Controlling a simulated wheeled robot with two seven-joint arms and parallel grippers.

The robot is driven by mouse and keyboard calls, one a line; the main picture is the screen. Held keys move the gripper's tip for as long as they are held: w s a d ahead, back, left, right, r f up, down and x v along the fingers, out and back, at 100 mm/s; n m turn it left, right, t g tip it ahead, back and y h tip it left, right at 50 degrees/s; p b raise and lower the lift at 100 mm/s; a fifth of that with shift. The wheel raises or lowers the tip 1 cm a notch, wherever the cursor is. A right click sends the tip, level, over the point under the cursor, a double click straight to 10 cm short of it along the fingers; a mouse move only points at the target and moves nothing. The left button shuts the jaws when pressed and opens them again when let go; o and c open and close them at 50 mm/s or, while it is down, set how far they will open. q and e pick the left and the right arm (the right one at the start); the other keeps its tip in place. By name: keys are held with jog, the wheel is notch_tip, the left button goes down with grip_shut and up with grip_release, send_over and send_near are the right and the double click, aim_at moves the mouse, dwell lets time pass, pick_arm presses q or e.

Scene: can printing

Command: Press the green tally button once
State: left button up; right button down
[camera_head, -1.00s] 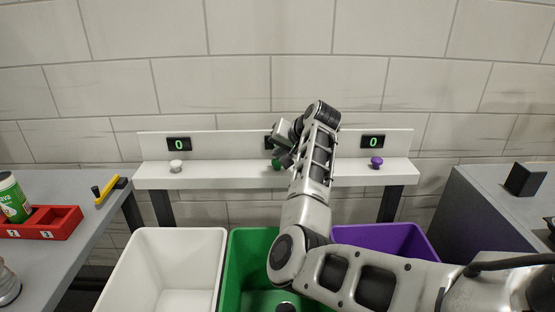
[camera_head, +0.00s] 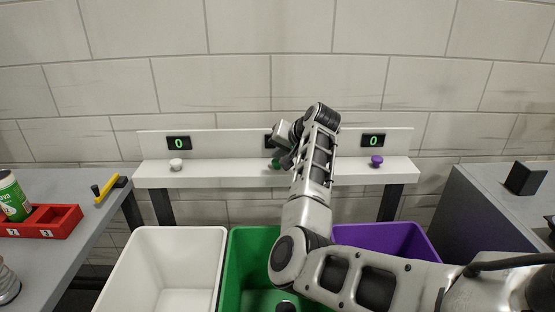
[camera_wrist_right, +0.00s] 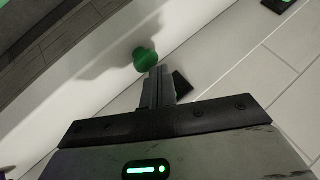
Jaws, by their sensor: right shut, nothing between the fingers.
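The green tally button (camera_head: 276,164) is a round knob on the white shelf, in the middle between a white and a purple one. My right gripper (camera_head: 284,160) is at this button, its arm reaching in from the right. In the right wrist view the shut, empty fingers (camera_wrist_right: 158,84) point at the green button (camera_wrist_right: 147,60). The fingertips are very close to it; I cannot tell whether they touch. The display behind the green button (camera_head: 268,142) is mostly hidden by my gripper, so its number cannot be read. My left gripper is not in view.
The white button (camera_head: 176,165) and purple button (camera_head: 376,161) stand on the shelf (camera_head: 225,172), their displays reading 0. White (camera_head: 150,290), green (camera_head: 240,270) and purple (camera_head: 425,245) bins stand below. A red holder (camera_head: 62,222) and a green can (camera_head: 12,200) are at left.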

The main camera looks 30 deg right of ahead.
jog(key=shift+f, duration=0.6)
dwell(0.6)
jog(key=shift+r+p, duration=0.45)
jog(key=shift+r, duration=0.9)
jog(key=shift+r, duration=2.55)
